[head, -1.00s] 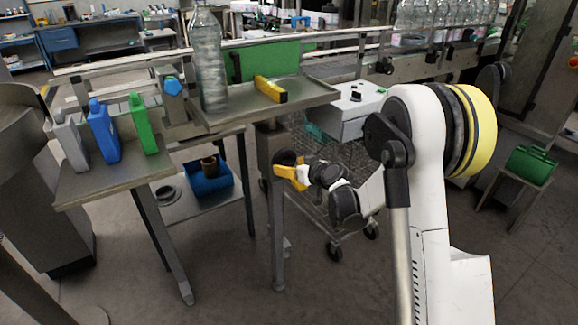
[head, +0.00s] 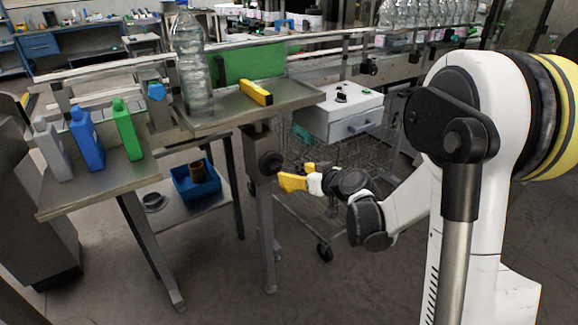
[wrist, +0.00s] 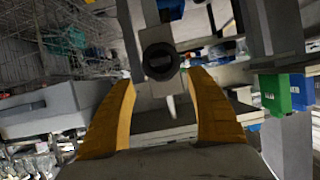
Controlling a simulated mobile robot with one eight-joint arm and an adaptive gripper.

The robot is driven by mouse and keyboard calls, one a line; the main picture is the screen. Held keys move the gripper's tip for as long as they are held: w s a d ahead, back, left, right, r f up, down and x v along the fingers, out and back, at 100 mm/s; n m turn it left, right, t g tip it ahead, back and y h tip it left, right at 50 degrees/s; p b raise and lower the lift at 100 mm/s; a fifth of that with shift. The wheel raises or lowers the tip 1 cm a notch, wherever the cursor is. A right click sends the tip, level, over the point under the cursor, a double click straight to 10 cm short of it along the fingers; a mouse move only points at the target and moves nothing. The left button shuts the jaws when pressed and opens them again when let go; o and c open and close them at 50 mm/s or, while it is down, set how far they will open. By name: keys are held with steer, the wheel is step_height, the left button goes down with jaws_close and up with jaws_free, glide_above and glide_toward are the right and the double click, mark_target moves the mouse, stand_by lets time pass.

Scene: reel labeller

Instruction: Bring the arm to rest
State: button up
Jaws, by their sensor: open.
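My gripper (head: 292,181) has yellow fingers and is beside the dark round knob (head: 271,163) on the post under the metal tray table. In the wrist view my gripper (wrist: 163,85) has its two fingers spread wide, with nothing between them. The dark knob (wrist: 160,62) shows just beyond the fingertips, in line with the gap. In the head view a small gap seems to lie between the fingers and the knob. My arm is bent low at the right, clear of the tray.
Grey, blue (head: 87,140) and green bottles stand on the left table (head: 85,190). A wire cart (head: 320,205) and a white box (head: 340,112) are behind my gripper. Open floor lies in front.

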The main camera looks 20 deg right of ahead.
steer(key=s+a+r+g, duration=0.2)
steer(key=s+a+r, duration=0.2)
steer(key=s, duration=0.2)
steer(key=s+r+m+g+h, duration=0.1)
steer(key=s+m+g+h, duration=0.2)
steer(key=s, duration=2.2)
steer(key=shift+s+d+g+h, duration=0.2)
steer(key=shift+s+g+h, duration=0.2)
steer(key=shift+h, duration=0.3)
